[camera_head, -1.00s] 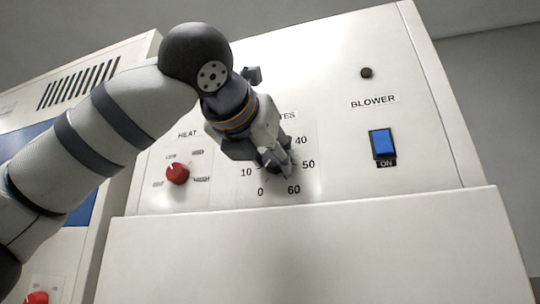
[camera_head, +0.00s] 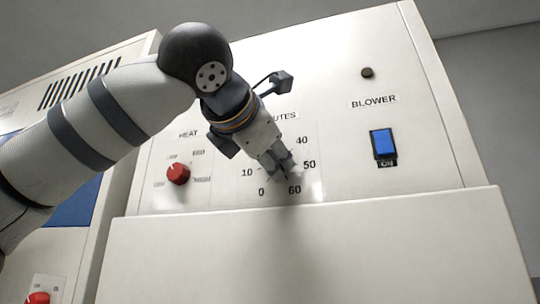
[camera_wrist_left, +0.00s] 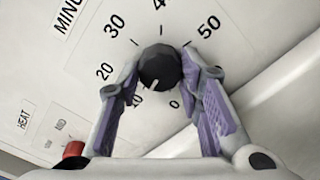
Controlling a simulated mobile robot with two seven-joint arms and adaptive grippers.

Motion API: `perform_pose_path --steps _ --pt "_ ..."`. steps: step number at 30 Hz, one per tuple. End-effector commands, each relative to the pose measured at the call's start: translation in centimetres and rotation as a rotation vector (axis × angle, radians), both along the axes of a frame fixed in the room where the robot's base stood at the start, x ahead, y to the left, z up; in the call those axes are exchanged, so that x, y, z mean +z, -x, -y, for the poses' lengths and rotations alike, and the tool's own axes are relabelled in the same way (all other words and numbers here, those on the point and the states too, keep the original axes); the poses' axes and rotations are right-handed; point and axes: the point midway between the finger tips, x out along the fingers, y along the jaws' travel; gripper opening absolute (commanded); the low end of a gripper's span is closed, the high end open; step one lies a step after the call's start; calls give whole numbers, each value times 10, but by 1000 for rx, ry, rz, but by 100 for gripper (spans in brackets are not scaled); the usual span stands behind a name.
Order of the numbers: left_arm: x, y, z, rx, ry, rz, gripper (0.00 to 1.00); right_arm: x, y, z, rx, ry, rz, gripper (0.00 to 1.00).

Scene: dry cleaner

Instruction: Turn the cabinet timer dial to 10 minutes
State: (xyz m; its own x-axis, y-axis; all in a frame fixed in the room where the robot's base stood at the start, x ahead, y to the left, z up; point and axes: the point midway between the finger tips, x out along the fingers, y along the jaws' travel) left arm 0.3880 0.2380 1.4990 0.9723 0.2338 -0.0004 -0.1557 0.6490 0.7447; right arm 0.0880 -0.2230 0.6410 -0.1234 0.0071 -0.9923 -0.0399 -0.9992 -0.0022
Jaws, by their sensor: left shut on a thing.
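The timer dial (camera_wrist_left: 160,67) is a round black knob with a white pointer line. In the left wrist view the pointer aims between the printed 10 and 0, closer to the 10. My left gripper (camera_head: 281,170) is at the dial; in the left wrist view its two purple-padded fingers (camera_wrist_left: 161,62) lie on opposite sides of the knob, shut on it. In the head view the fingers hide the dial, with 10, 0, 60, 50 and 40 visible around it. My right gripper is in neither view.
A red heat knob (camera_head: 178,174) sits left of the dial. A blue blower switch (camera_head: 383,144) marked ON and a small dark button (camera_head: 367,73) are at the right. A white ledge (camera_head: 310,245) juts out below the panel.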

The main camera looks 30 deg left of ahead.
Motion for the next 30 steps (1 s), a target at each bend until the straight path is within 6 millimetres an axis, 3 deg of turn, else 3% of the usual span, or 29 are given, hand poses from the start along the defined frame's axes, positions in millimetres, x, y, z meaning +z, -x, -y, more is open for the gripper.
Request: perform_pose_path --steps 17,18,21,30 --pt "1 1 0 0 -33 -5 5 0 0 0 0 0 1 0" --pt "1 1 0 0 -32 -5 36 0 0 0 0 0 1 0" --pt "1 1 0 0 -32 -5 54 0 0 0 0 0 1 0" --pt "1 3 1 -1 -33 -6 54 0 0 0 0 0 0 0"
